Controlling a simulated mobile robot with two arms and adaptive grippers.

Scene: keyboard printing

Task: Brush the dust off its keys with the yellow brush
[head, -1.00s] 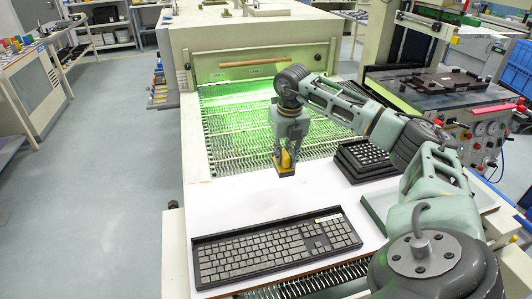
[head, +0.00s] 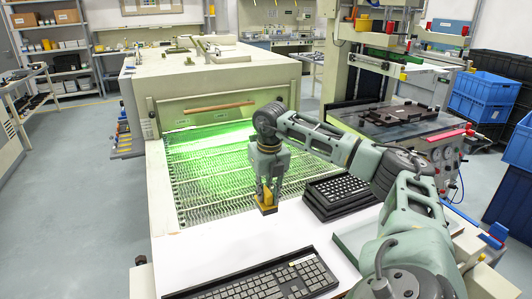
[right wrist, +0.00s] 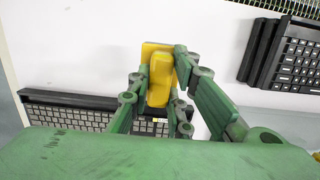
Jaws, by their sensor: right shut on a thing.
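My right gripper (head: 266,195) is shut on the yellow brush (head: 265,204). It holds the brush above the white tabletop, beyond the keyboard from the head camera. In the right wrist view the brush (right wrist: 160,79) stands between the fingers (right wrist: 157,95). The grey keyboard (head: 265,284) lies in a dark frame at the front of the white surface and is cut off by the lower picture edge. Part of it shows behind the fingers in the right wrist view (right wrist: 75,115). Dust on its keys cannot be made out. My left gripper is out of view.
A stack of dark trays with keys (head: 340,192) stands right of the brush. Behind the brush is a green-lit mesh conveyor (head: 215,170) leading into a beige machine (head: 220,85). White surface (head: 195,255) left of the brush is bare.

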